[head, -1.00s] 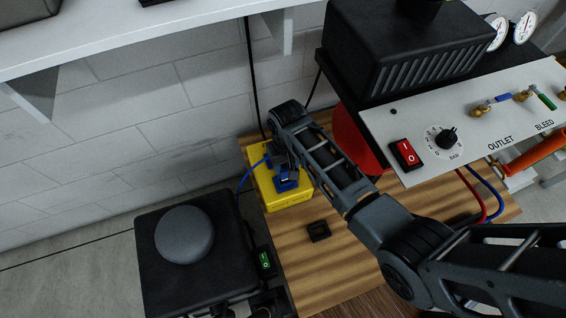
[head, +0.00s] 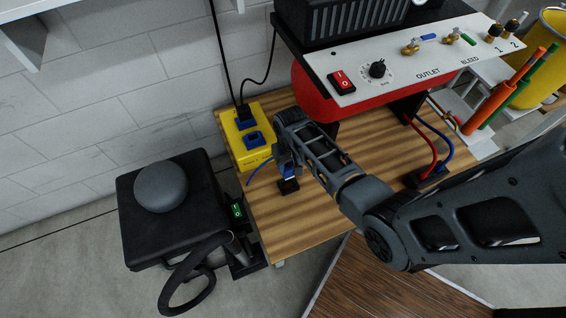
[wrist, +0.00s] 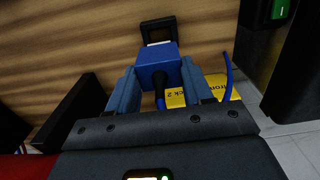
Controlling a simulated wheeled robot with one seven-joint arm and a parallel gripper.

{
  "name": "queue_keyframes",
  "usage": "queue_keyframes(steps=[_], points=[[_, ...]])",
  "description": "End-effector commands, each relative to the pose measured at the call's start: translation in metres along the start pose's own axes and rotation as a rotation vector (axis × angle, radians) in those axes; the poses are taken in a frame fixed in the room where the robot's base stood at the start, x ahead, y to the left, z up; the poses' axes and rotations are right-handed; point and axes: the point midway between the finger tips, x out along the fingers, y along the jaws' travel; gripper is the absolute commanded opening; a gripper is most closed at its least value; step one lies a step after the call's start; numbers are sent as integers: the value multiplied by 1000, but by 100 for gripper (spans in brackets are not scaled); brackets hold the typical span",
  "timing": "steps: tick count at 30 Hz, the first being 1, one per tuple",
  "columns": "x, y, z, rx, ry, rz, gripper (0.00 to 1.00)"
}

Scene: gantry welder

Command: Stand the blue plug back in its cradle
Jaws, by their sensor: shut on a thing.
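My gripper (head: 286,158) is shut on the blue plug (head: 289,172), low over the wooden table. In the wrist view the plug (wrist: 156,58) sits between the two fingers, with a dark cord end toward me. The cradle (head: 288,187), a small black open frame on the table, is just beyond the plug. In the wrist view the plug overlaps the near edge of the cradle (wrist: 158,25), whose opening still shows. I cannot tell whether they touch. The yellow socket box (head: 257,158) is left of my gripper, with a free blue socket (head: 253,140).
A blue cable (head: 257,172) runs from the plug toward the box. A black unit with a green switch (head: 237,210) stands left of the table. A red tank (head: 312,92) and the control panel (head: 410,52) are behind my arm. Bare wood (head: 285,225) lies in front of the cradle.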

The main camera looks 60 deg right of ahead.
Motion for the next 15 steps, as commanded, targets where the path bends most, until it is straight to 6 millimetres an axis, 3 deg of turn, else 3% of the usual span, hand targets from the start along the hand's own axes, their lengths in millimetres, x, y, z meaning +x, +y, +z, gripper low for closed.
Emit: queue_keyframes(steps=[15], points=[[36, -1, 0, -1, 0, 0, 18]])
